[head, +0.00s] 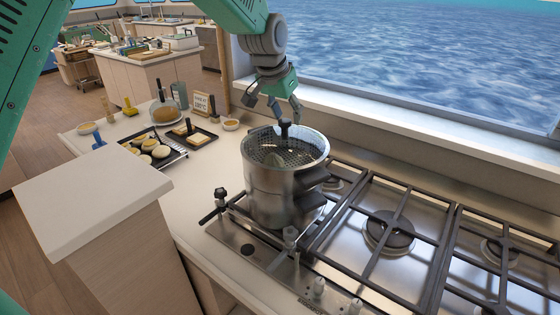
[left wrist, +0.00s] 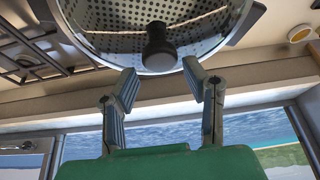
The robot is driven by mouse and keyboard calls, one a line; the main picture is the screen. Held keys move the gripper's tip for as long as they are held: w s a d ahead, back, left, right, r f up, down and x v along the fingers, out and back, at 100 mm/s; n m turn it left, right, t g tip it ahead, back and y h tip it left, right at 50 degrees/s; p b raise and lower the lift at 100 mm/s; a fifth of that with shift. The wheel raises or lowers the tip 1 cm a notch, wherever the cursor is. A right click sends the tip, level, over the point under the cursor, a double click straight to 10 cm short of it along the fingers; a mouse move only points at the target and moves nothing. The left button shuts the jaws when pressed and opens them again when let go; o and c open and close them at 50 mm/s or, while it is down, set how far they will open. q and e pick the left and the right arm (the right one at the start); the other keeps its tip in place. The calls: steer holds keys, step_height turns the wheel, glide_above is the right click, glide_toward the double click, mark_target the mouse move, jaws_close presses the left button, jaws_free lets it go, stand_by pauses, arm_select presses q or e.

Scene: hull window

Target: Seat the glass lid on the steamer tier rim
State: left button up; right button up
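The steamer tier (head: 262,178) is a metal cylinder with a perforated inside, on a metal pot on the hob. It also shows in the left wrist view (left wrist: 215,14). The glass lid is clear and hard to make out; its black knob (head: 285,129) stands at the tier's mouth and shows in the left wrist view (left wrist: 158,50). I cannot tell whether the lid's edge sits evenly on the rim. My left gripper (head: 273,110) is above the tier with fingers spread. In the left wrist view the knob lies just beyond the fingertips (left wrist: 160,72), apart from them. My right gripper is out of view.
The gas hob (head: 390,232) with black grates extends to the right. A black tray (head: 155,152) of round food and a smaller tray (head: 190,135) lie on the counter at left. A window ledge (head: 420,130) runs behind. A pale raised block (head: 95,200) stands front left.

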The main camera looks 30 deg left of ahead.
arm_select(q)
steer(key=shift+a+f, duration=0.25)
steer(key=shift+a, duration=0.8)
steer(key=shift+d+r, duration=0.2)
steer(key=shift+d, duration=0.7)
steer(key=o, duration=0.6)
steer(key=shift+d, duration=0.1)
steer(key=shift+c, duration=0.2)
steer(key=shift+a+f, duration=0.15)
steer(key=shift+a, duration=0.5)
steer(key=o, duration=0.4)
steer(key=shift+d, duration=0.2)
steer(key=o, duration=0.4)
steer(key=shift+d, duration=0.3)
steer(key=shift+o, duration=0.2)
steer(key=shift+a, duration=0.2)
